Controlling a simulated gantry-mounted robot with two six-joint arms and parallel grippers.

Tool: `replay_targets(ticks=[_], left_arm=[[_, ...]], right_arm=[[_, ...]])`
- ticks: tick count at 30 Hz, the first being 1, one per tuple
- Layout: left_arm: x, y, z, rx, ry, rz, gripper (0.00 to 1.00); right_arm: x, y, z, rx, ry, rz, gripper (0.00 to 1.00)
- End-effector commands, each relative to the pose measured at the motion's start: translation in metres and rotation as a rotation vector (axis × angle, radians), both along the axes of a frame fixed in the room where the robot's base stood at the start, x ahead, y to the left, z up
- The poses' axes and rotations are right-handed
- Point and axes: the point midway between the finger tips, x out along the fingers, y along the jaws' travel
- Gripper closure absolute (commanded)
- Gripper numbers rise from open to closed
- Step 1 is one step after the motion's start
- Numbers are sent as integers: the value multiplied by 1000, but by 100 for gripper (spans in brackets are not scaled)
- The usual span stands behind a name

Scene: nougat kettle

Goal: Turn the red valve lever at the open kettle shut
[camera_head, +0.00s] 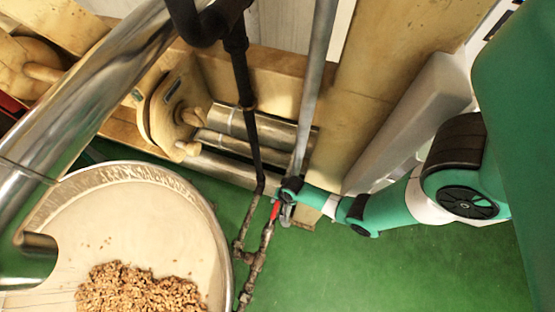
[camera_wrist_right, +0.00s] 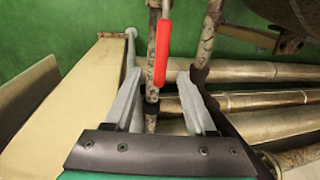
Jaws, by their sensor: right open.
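The red valve lever (camera_head: 275,211) sits on a thin worn pipe (camera_head: 262,243) just right of the open kettle (camera_head: 190,190). In the right wrist view the lever (camera_wrist_right: 162,50) hangs down along the pipe, its lower end in line with the gap between my fingertips. My right gripper (camera_head: 284,212) is at the lever, coming from the right. In the wrist view its two fingers (camera_wrist_right: 159,74) are apart, one on each side of the lever's end. I cannot tell whether either finger touches it. My left gripper is not in view.
The kettle holds a heap of chopped nuts (camera_head: 140,290). A dark vertical pipe (camera_head: 246,100) and a grey pole (camera_head: 313,90) stand close behind the lever. Horizontal metal pipes (camera_head: 265,130) run behind. Green floor (camera_head: 400,275) is clear at the lower right.

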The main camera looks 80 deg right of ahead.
Motion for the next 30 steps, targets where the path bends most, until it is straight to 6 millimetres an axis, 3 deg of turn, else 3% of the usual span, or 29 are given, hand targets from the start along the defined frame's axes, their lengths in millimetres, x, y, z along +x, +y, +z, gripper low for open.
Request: replay_targets(ticks=[1,6,17,27,30], left_arm=[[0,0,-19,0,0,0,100],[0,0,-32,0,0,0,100],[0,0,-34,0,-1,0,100],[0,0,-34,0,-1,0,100],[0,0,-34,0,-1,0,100]], right_arm=[[2,0,-21,0,1,1,44],[8,-1,-42,0,0,0,44],[10,-2,-47,0,-1,0,44],[10,-2,-47,0,-1,0,100],[10,-2,-47,0,-1,0,100]])
